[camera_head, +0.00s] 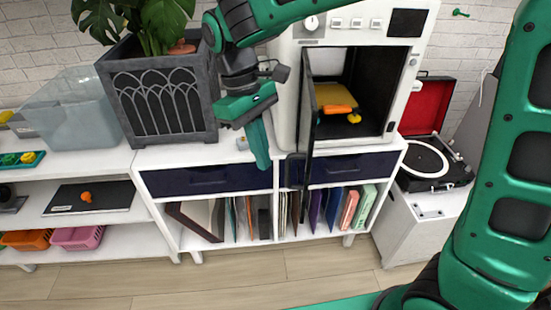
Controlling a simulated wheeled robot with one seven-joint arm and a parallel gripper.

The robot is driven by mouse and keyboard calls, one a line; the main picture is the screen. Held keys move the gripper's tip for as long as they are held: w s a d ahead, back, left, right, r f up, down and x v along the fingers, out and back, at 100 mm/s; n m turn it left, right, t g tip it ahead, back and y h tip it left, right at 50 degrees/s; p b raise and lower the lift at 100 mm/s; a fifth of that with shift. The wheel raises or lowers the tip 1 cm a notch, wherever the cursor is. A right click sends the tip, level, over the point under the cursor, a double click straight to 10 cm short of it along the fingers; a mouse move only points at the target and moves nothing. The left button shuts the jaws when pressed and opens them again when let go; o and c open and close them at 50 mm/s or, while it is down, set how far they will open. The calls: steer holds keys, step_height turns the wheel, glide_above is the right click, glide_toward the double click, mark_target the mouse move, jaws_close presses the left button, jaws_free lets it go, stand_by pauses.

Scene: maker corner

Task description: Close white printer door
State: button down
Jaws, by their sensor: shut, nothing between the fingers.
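The white printer (408,67) stands on the white cabinet, with buttons and a dark screen along its top. Its door (309,110) is hinged at the left of the opening and stands wide open, seen almost edge-on as a dark panel with a handle near its lower end. Inside the chamber are a yellow-brown plate and small orange and yellow pieces. My gripper (262,164) is shut and empty, pointing down just left of the door, in front of the cabinet top. A gap shows between gripper and door.
A dark planter (160,97) with a leafy plant stands left of my gripper. A translucent bin (73,110) is further left. A record player (428,160) with a red lid is at right. Below are navy drawers (205,180) and shelved books. Wooden floor in front is clear.

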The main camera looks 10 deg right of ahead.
steer(key=shift+s+d+r, duration=0.1)
steer(key=shift+s+d, duration=1.25)
steer(key=shift+s, duration=0.05)
